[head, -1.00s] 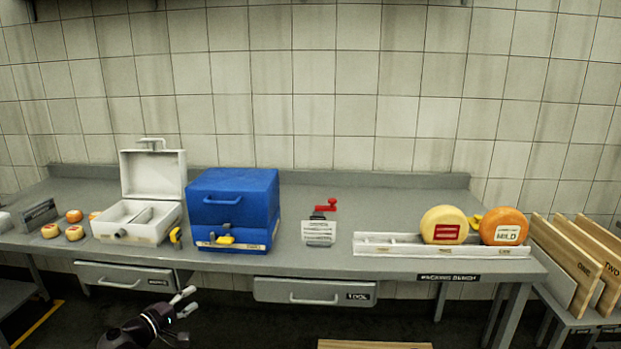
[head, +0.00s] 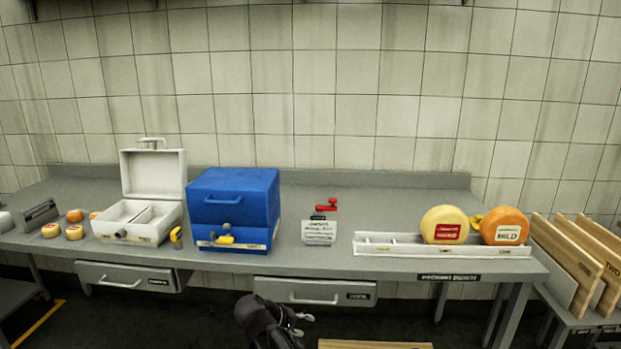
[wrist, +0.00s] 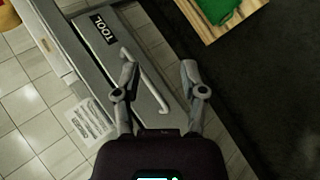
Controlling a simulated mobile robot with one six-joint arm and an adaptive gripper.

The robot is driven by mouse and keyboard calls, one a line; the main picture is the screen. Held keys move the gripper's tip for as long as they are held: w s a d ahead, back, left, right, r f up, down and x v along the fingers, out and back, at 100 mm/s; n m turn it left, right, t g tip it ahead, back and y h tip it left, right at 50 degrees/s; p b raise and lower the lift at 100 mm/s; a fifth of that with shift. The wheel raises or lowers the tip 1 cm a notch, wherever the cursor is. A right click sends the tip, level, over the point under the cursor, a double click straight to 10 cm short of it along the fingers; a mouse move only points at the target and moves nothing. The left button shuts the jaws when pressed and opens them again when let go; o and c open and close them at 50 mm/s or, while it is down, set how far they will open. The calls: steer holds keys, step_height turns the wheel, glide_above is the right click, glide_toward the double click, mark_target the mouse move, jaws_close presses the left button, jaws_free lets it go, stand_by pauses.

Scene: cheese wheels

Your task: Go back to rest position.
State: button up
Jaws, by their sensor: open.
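My gripper (head: 301,325) is low in the head view, in front of the bench and below the drawer labelled TOOL (head: 312,291). In the wrist view my gripper (wrist: 158,75) shows its two fingers spread apart with nothing between them. The TOOL drawer's handle (wrist: 145,80) lies beyond the fingers in that view, and the drawer is shut.
Wooden boards (head: 568,258) stand right.

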steer(key=s+d+f+m+g+y, duration=0.35)
steer(key=s+d, duration=0.25)
steer(key=d, duration=0.4)
steer(key=s+d+f+m+g+y, duration=0.25)
steer(key=s+d+y, duration=0.2)
steer(key=d, duration=0.45)
step_height(320, 180, up, 14)
steer(key=p, duration=1.4)
steer(key=shift+s+r, duration=0.15)
steer(key=shift+s, duration=0.2)
steer(key=shift+w, duration=0.1)
